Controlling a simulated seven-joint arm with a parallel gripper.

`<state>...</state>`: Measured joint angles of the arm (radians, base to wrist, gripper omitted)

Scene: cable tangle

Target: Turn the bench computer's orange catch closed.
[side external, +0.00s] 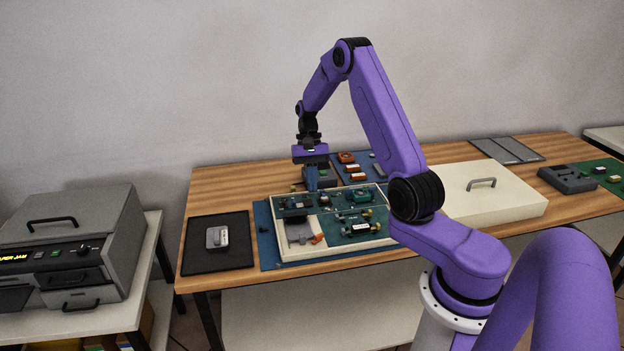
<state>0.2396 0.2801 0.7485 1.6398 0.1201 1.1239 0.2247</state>
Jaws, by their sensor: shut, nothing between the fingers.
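The bench computer (338,251) is an open cream case on a blue mat, with green circuit boards inside. A small orange catch (317,239) shows near its front, beside a grey part in the left front area. The catch is too small here to tell its exact angle. My gripper (312,188) points down over the back edge of the case, behind the catch and above it. Its blue fingers are shut with nothing between them. I cannot tell how high the fingertips are above the boards.
A black mat (198,258) with a grey device (217,238) lies to the left. A cream lid with a handle (500,199) lies to the right. Orange parts (347,157) sit behind the case. A grey machine (85,245) stands on a separate table at far left.

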